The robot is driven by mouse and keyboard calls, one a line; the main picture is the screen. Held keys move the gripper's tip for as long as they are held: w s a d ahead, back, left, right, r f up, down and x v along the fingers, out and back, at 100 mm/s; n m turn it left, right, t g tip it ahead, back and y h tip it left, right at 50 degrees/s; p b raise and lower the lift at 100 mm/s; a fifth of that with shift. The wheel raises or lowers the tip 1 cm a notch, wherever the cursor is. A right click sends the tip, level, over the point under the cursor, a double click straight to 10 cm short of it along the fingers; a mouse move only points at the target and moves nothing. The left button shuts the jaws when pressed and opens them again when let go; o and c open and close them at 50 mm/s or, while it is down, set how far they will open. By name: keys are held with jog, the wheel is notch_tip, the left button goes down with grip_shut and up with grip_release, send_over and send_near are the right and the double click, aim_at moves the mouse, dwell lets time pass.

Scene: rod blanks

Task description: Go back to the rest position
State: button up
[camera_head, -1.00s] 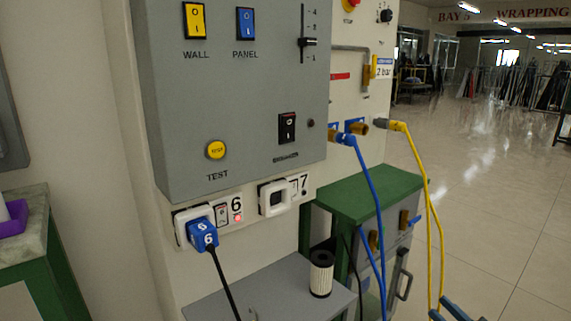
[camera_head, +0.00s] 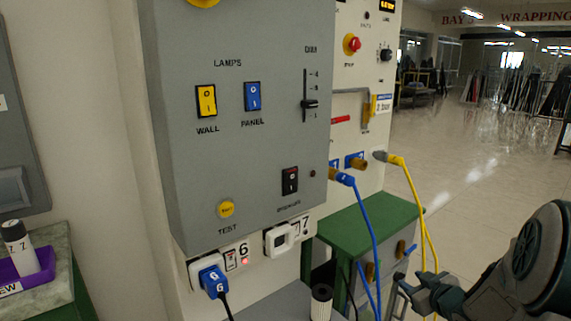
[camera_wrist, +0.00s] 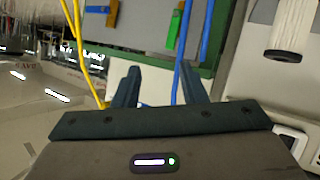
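My gripper (camera_head: 400,292) is at the lower right of the head view, in front of the green-topped stand and close to the hoses. In the wrist view its two fingers (camera_wrist: 158,82) are spread apart, with nothing gripped. A blue hose (camera_wrist: 180,55) passes between and beyond the fingers, nearer the right one; I cannot tell how far off it is. A yellow hose (camera_wrist: 82,60) runs left of the fingers. In the head view the blue hose (camera_head: 367,220) and yellow hose (camera_head: 413,195) hang from fittings on the wall panel.
The grey control box (camera_head: 270,150) fills the middle, with switches and a blue plug (camera_head: 212,281) in socket 6 below. A green-topped stand (camera_head: 350,222) is close to my gripper. A white cylinder (camera_head: 320,303) stands on a grey surface. Open floor (camera_head: 480,190) lies to the right.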

notch_tip(320, 180, up, 10)
jog(key=s+a+m+g+h+p, duration=0.2)
jog(key=s+h+p, duration=0.15)
jog(key=p, duration=0.25)
jog(key=s+a+r+m+g+p, duration=0.1)
jog(key=s+a+r+g+p, duration=0.3)
jog(key=s, duration=0.6)
jog(key=s+a+r+m+g+y+p, duration=0.1)
jog(key=s+a+r+g+p, duration=0.3)
jog(key=s+a+r+p, duration=0.4)
jog(key=s+a+r+m, duration=0.1)
jog(key=s+a+r, duration=0.2)
jog(key=shift+s+a+r+m, duration=0.15)
jog(key=shift+a+r+m, duration=0.05)
jog(key=shift+r+m, duration=0.1)
jog(key=shift+y, duration=0.25)
